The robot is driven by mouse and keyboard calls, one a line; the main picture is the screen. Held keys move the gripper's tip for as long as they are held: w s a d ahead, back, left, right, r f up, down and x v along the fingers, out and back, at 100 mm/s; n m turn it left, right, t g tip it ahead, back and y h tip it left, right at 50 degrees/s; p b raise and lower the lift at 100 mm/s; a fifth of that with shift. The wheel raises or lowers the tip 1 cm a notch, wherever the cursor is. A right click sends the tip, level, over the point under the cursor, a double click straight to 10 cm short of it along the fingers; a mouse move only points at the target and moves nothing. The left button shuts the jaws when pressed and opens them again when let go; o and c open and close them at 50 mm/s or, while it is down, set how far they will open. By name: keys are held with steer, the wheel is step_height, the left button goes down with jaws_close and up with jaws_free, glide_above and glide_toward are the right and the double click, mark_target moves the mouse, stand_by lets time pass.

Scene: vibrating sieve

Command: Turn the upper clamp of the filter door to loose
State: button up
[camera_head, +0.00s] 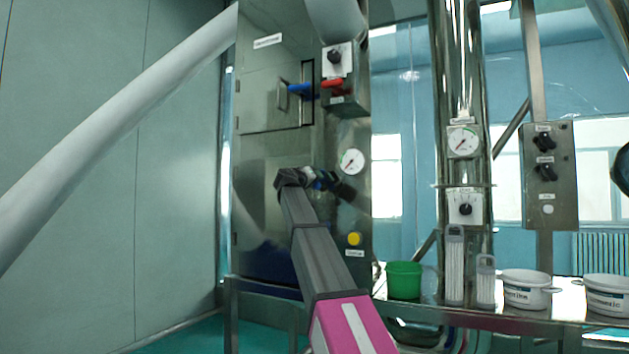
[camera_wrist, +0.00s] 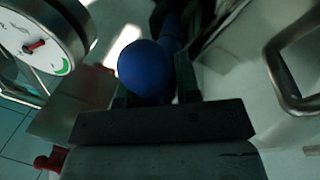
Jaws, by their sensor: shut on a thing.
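My gripper (camera_head: 322,182) is in front of the lower part of the steel cabinet and is shut on a blue-ended clamp handle. The handle's round blue end (camera_wrist: 148,72) fills the space between the two dark fingers in the wrist view; a little of its blue (camera_head: 319,184) shows in the head view. The clamp's base is mostly hidden by my gripper. Higher up, another blue handle (camera_head: 302,89) sits at the right edge of the upper cabinet door (camera_head: 262,102), apart from my gripper.
A pressure gauge (camera_head: 352,161) is close right of my gripper and shows at the wrist view's left (camera_wrist: 40,38). A metal door handle (camera_wrist: 284,70) is at the wrist view's right. A green bucket (camera_head: 404,280) stands right.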

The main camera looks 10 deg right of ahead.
steer(key=shift+s+d+m+g, duration=0.1)
steer(key=shift+m+g, duration=0.3)
steer(key=shift+m, duration=1.45)
steer(key=shift+s+d+m+g, duration=0.1)
steer(key=shift+m+g, duration=0.3)
steer(key=shift+m, duration=1.45)
steer(key=shift+f, duration=0.1)
steer(key=o, duration=0.8)
steer(key=v, duration=1.1)
steer(key=shift+d, duration=0.1)
